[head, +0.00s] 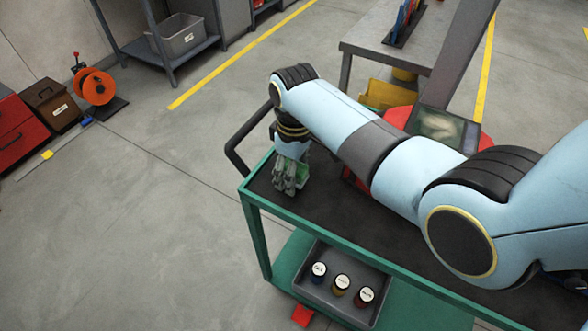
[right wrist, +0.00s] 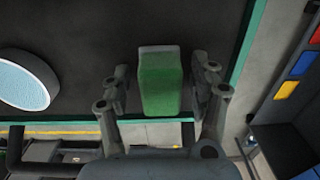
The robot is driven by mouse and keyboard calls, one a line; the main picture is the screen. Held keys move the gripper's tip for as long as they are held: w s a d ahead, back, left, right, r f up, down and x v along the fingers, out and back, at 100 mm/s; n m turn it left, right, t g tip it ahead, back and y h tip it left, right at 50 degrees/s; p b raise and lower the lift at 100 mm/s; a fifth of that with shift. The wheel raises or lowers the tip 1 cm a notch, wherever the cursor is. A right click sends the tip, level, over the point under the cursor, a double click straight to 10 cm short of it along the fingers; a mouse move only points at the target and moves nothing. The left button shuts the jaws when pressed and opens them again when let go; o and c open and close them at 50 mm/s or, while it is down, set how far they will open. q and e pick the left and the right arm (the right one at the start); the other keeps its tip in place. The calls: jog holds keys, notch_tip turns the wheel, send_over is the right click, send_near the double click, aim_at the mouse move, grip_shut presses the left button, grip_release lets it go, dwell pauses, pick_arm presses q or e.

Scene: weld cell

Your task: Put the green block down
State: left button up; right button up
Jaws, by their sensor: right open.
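The green block (right wrist: 160,84) appears to rest on the dark top of the green cart (head: 332,208), near the cart's left end. In the head view only a small part of the block (head: 303,173) shows behind the fingers. My right gripper (head: 288,182) points down over the block. In the right wrist view its fingers (right wrist: 160,92) are open, one on each side of the block, with a visible gap on both sides. My left gripper is in neither view.
A grey tray (head: 379,290) with three lidded jars (head: 341,284) is on the cart's lower shelf. The cart's dark handle (head: 236,150) sticks out at its left end. A grey bench (head: 370,40) stands behind. The floor at left is mostly clear.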

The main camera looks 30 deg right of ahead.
notch_tip(320, 180, up, 12)
jog(key=p, duration=0.1)
dwell(0.4)
jog(key=shift+d+r, duration=0.1)
